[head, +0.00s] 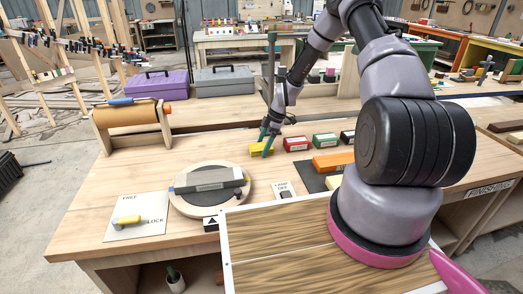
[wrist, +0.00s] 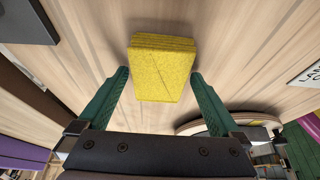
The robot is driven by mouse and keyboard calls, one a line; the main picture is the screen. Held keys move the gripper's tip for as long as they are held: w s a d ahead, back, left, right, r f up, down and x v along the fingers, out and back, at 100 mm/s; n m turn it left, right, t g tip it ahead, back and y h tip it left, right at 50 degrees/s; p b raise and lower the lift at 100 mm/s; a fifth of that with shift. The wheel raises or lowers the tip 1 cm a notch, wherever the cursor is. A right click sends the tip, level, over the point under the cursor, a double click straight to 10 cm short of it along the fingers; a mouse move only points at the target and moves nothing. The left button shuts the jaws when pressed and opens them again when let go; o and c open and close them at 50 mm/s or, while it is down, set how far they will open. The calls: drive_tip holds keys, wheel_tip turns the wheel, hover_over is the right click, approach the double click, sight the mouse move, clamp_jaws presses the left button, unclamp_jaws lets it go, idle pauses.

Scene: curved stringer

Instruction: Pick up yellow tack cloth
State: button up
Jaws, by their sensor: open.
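The yellow tack cloth (head: 258,149) is a small folded block lying on the wooden workbench in the head view. In the wrist view the yellow tack cloth (wrist: 163,66) shows as a stacked pad between and slightly beyond the fingertips. My gripper (head: 267,143) has green fingers and is right at the cloth, partly covering its right side. In the wrist view my gripper (wrist: 160,75) is open, with one finger on each side of the cloth and a gap visible on both sides.
Red (head: 296,144) and green (head: 325,140) boxes stand right of the cloth. A round turntable (head: 212,208) with a grey block is in front. A purple toolbox (head: 157,86), a grey toolbox (head: 225,81) and a brown roll (head: 133,114) stand behind and left. Bare bench lies left of the cloth.

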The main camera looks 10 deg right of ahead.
sight(263, 146)
drive_tip(key=shift+c, duration=0.3)
drive_tip(key=c, duration=1.3)
drive_tip(key=shift+o, duration=0.2)
wheel_tip(263, 146, up, 10)
drive_tip(key=shift+r, duration=0.2)
